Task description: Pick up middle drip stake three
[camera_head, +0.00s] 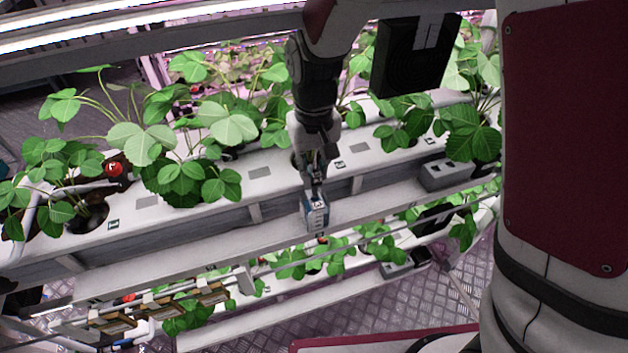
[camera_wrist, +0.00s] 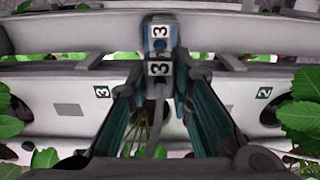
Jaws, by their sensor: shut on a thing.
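The drip stake (camera_wrist: 159,70) is a small grey block with a white "3" label, seen between my fingertips in the wrist view. A grey tube hangs from it towards the camera. My gripper (camera_wrist: 158,82) is shut on it; in the head view my gripper (camera_head: 314,188) reaches down in front of the middle rack. A blue and white holder (camera_wrist: 160,35) marked "3" is just beyond the stake; it also shows in the head view (camera_head: 317,214), directly below my fingertips. I cannot tell whether the stake still touches the holder.
A white planting gutter (camera_head: 265,173) with strawberry plants runs behind my gripper; its number labels "3" (camera_wrist: 102,92) and "2" (camera_wrist: 264,93) show in the wrist view. A grey box (camera_head: 446,175) sits at right. A lower gutter (camera_head: 262,327) and brown boxes (camera_head: 162,306) are below.

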